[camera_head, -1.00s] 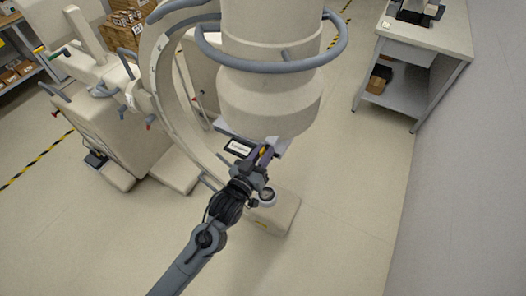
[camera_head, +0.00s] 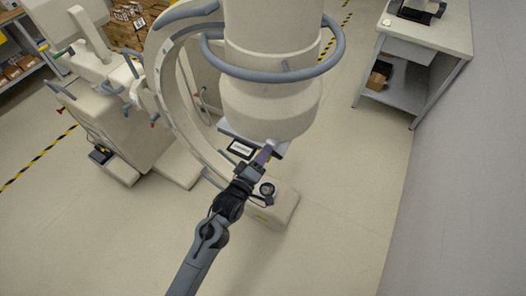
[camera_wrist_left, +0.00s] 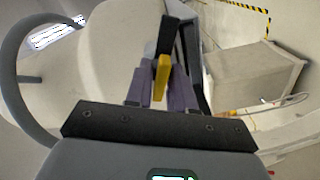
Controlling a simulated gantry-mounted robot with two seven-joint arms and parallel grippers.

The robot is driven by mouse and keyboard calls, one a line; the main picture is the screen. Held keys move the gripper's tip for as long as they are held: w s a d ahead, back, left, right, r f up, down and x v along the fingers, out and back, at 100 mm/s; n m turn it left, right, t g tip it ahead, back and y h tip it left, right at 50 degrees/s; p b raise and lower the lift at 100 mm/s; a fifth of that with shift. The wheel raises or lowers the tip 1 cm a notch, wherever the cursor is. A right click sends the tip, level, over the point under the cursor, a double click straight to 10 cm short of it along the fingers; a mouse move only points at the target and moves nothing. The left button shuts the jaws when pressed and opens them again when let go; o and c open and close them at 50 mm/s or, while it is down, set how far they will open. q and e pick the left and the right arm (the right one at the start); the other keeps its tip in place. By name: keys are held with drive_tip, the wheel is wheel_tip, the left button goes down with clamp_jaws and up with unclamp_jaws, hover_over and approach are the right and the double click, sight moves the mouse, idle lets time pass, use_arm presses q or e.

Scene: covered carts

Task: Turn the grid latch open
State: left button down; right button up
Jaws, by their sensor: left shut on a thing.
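The grid latch, a small yellow lever (camera_wrist_left: 162,76), stands between the purple-grey fingers of my left gripper (camera_wrist_left: 162,92) in the left wrist view. My left gripper is shut on it. A dark plate edge (camera_wrist_left: 187,60) runs just behind and beside the latch. In the head view my left gripper (camera_head: 264,155) reaches up to the flat grid housing (camera_head: 240,149) under the large cream cylinder (camera_head: 270,100); there the fingers mostly hide the latch. My right gripper is not in view.
A blue-grey ring handle (camera_head: 278,76) circles the cylinder above my gripper. The cream C-shaped arm (camera_head: 166,92) stands to the left. A cream base foot (camera_head: 281,207) lies below. A grey side table (camera_head: 440,40) is at the right; the floor between is clear.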

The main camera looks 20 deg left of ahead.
use_arm(q)
drive_tip(key=n+p, duration=0.2)
drive_tip(key=n, duration=0.2)
drive_tip(key=shift+f+n, duration=0.1)
drive_tip(key=shift+n, duration=0.3)
idle(0.4)
drive_tip(key=c, duration=1.2)
unclamp_jaws()
drive_tip(key=shift+s+p, duration=0.3)
drive_tip(key=shift+p, duration=0.05)
drive_tip(key=s+a+p, duration=0.1)
drive_tip(key=s+p, duration=0.4)
drive_tip(key=s, duration=0.5)
drive_tip(key=shift+a, duration=0.15)
